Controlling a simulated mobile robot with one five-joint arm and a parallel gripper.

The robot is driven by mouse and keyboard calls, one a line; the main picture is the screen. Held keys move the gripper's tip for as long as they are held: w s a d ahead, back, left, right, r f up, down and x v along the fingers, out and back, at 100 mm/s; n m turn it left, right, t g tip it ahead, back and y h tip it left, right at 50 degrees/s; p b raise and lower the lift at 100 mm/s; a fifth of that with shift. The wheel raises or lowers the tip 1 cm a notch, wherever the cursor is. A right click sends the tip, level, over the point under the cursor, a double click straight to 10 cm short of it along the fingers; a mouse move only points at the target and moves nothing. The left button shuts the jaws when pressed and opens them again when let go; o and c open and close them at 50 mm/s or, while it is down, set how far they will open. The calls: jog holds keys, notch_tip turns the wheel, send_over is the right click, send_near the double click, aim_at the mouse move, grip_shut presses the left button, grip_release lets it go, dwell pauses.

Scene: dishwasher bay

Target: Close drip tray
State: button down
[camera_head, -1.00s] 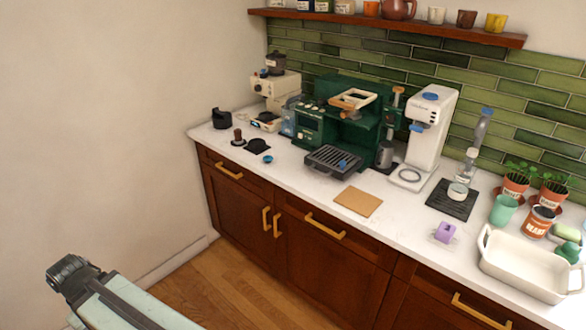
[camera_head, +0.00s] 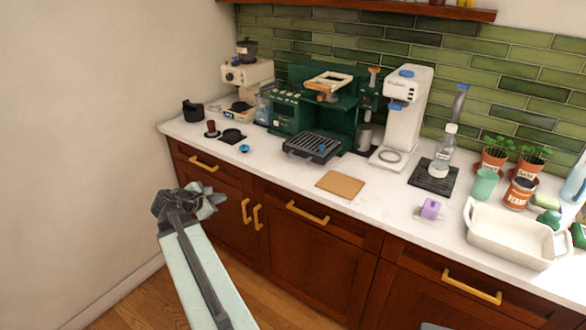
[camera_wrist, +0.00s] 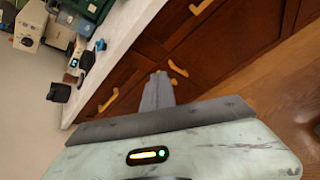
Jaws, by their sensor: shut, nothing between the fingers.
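My gripper (camera_head: 218,196) is shut and empty. In the head view it appears in front of the cabinets, to the left of the tray and lower, apart from it. In the wrist view my shut fingers (camera_wrist: 158,93) point toward the brown cabinet fronts.
A brown board (camera_head: 340,184) lies on the counter right of the tray. A small blue round item (camera_head: 244,148) and a black tamping mat (camera_head: 232,135) lie to its left. Gold handles (camera_head: 308,213) stick out from the cabinet fronts. A white water dispenser (camera_head: 402,118) stands to the right.

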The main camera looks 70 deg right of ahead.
jog(key=s+d+r+n+g+h+b, duration=0.1)
jog(key=s+d+r+n+h, duration=0.15)
jog(key=s+d, duration=0.45)
jog(key=s+d+r+n+g+h, duration=0.1)
jog(key=s+d+r+n+g, duration=0.2)
jog(key=s+d, duration=0.35)
jog(key=shift+t, duration=0.6)
jog(key=b+x, duration=0.1)
jog(key=x, duration=0.3)
jog(key=b+x, duration=0.1)
jog(key=x, duration=0.4)
jog(key=b+x, duration=0.1)
jog(key=x, duration=0.3)
jog(key=shift+w+d, duration=0.25)
jog(key=shift+d, duration=0.15)
